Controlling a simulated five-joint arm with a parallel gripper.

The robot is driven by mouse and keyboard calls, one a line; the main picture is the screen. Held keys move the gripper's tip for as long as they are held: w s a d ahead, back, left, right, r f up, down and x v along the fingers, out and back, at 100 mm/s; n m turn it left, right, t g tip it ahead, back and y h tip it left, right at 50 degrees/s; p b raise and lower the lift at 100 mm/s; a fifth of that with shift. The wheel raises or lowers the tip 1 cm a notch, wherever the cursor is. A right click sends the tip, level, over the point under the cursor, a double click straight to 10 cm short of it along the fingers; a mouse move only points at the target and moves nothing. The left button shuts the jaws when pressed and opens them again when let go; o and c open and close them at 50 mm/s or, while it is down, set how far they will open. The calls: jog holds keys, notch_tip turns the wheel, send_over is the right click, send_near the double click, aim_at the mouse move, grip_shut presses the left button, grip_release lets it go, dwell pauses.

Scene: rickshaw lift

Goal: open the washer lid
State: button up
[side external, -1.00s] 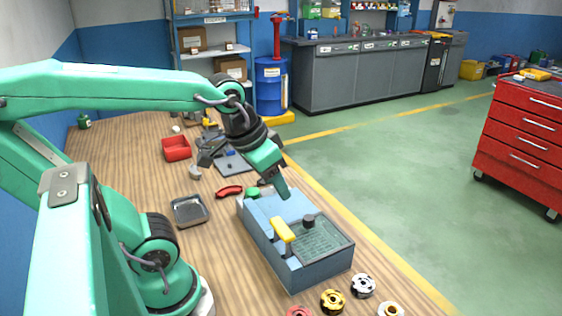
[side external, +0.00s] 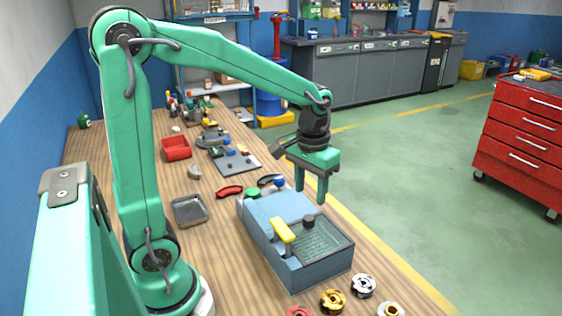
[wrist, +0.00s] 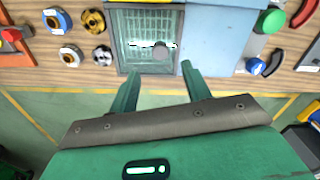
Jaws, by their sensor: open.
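The washer (side external: 268,212) is a blue-grey box at the front of the bench. Its see-through greenish lid (side external: 328,244) lies flat over the right part, with a dark knob (side external: 309,221) near its far edge. A yellow lever (side external: 284,230) stands beside the lid. My gripper (side external: 311,196) points down, open and empty, above the far edge of the washer. In the wrist view my gripper (wrist: 160,70) has its fingers apart, with the knob (wrist: 160,50) beyond and roughly between the tips. The lid (wrist: 140,30) lies around the knob, apart from the fingers.
Several round parts (side external: 332,301) lie in front of the washer. A green button (side external: 253,192), a red handle (side external: 229,191) and a grey tray (side external: 189,211) are at its left. A red bin (side external: 176,148) stands farther back.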

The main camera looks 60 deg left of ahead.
aim_at(309, 218)
jog(key=shift+f, duration=0.25)
jog(key=shift+f, duration=3.7)
grip_shut()
